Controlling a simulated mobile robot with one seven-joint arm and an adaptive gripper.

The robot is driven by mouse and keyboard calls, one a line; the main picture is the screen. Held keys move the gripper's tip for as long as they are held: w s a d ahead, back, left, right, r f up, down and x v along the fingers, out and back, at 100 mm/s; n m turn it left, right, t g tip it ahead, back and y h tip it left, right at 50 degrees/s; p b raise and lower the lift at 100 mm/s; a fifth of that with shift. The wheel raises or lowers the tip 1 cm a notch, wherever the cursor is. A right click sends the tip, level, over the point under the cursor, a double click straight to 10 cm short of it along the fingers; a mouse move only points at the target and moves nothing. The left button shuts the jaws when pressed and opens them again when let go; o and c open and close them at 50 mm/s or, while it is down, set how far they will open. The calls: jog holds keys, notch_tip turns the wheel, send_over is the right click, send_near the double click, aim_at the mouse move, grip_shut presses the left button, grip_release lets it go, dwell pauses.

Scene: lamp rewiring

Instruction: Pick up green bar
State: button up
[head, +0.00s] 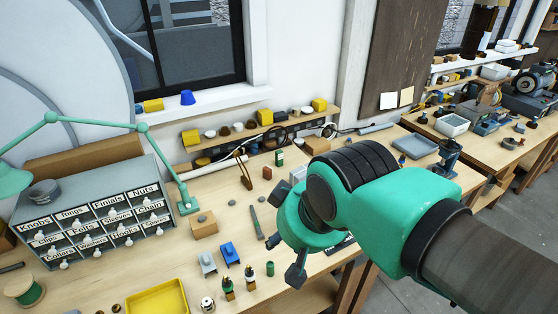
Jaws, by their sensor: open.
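A slim dark green bar-like piece (256,222) lies on the wooden bench, left of my gripper. A short green cylinder (270,268) stands nearer the front, and a small green upright item (279,158) stands further back. I cannot tell for sure which of these is the green bar. My gripper (285,259) hangs over the right part of the bench, open, with its fingers pointing down. I see nothing between the fingers. My green and black arm covers the bench behind and to the right of it.
A grey drawer cabinet (95,222) with labelled drawers and a green lamp (187,198) stand at the left. A yellow tray (158,300) lies at the front. A cardboard-coloured block (204,226), blue piece (230,253) and grey piece (207,263) lie near the dark green piece.

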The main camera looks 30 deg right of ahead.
dwell(0.3)
jog(key=w+d+r+p, duration=0.15)
jog(key=w+r, duration=0.25)
jog(key=w, duration=0.4)
jog(key=w+d+r+p, duration=0.1)
jog(key=w+r+p, duration=0.2)
jog(key=w, duration=0.6)
jog(key=n+g+p, duration=0.1)
jog(key=p, duration=1.3)
send_over(280, 152)
jog(key=s, duration=0.5)
notch_tip(280, 152, down, 24)
jog(key=shift+d+f, duration=0.15)
jog(key=shift+d, duration=0.1)
jog(key=shift+f, duration=0.1)
jog(key=shift+p+x, duration=0.5)
jog(key=shift+x, duration=3.65)
